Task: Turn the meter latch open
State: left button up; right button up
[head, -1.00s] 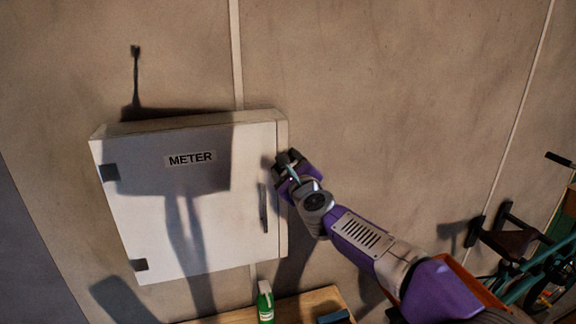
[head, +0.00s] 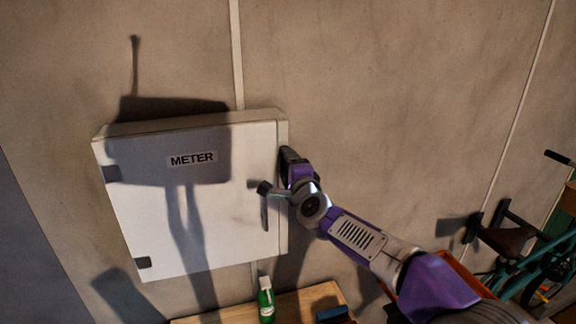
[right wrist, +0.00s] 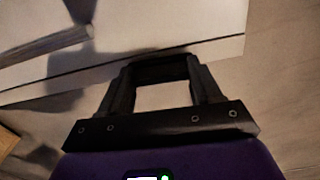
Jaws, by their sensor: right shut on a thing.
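The white meter box (head: 130,215) hangs on the wall with a METER label (head: 193,159) and its door flat shut. A dark vertical handle (head: 264,212) sits near the door's right side. My right gripper (head: 284,160) is at the right edge of the box, above and right of that handle. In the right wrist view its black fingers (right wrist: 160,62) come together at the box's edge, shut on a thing. My left gripper is out of view.
Below the box stands a wooden table (head: 292,306) with a green bottle (head: 266,304) and a dark blue item (head: 332,314). A green bicycle (head: 520,256) stands at the right. The wall right of the box is bare.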

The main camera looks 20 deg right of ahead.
jog(key=shift+n, duration=0.4)
jog(key=o, duration=1.1)
jog(key=shift+c, duration=0.2)
jog(key=shift+s, duration=0.1)
jog(key=s+b, duration=0.1)
jog(key=s, duration=0.6)
jog(key=shift+s, duration=0.25)
jog(key=shift+d, duration=0.1)
